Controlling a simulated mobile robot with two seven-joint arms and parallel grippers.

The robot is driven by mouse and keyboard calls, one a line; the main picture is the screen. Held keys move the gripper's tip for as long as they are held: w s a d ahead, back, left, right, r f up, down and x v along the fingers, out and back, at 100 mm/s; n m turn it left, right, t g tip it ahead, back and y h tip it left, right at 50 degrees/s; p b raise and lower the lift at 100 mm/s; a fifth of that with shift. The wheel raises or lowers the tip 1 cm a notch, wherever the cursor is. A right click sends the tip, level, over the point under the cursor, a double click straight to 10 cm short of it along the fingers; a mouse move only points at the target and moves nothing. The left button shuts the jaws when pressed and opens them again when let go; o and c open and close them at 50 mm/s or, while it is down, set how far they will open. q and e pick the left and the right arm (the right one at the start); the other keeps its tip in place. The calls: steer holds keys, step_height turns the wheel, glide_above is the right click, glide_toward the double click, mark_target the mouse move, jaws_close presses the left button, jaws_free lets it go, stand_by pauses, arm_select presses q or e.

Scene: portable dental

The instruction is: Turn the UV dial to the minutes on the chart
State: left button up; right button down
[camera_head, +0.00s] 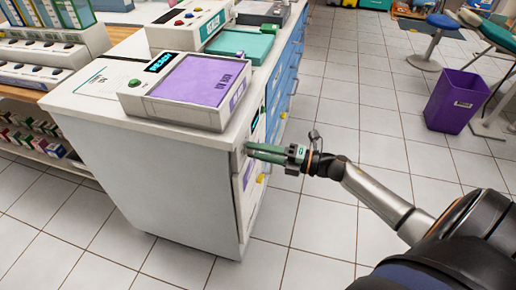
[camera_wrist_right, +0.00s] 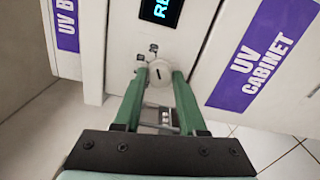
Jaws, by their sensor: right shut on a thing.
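The UV dial (camera_wrist_right: 159,74) is a small pale round knob with a short dark mark, on the white front panel in the right wrist view. My right gripper (camera_wrist_right: 158,77) has its two green fingers on either side of the dial, shut on it. In the head view my right gripper (camera_head: 248,150) reaches the cabinet front from the right, and its fingers hide the dial there. A dark display (camera_wrist_right: 161,11) with cyan letters, partly cut off, sits above the dial. A purple UV CABINET label (camera_wrist_right: 263,55) is to its right. I cannot make out a chart. My left gripper is out of view.
The white cabinet (camera_head: 150,190) carries a device with a purple top (camera_head: 200,80), and other devices stand behind it. Blue drawers (camera_head: 283,80) continue along the counter. The tiled floor (camera_head: 340,110) to the right is clear up to a purple bin (camera_head: 457,100).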

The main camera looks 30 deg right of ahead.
stand_by(0.4)
steer(key=shift+c, duration=2.4)
jaws_free()
steer(key=v, duration=1.2)
steer(key=shift+s+d+p, duration=0.15)
steer(key=shift+p, duration=0.15)
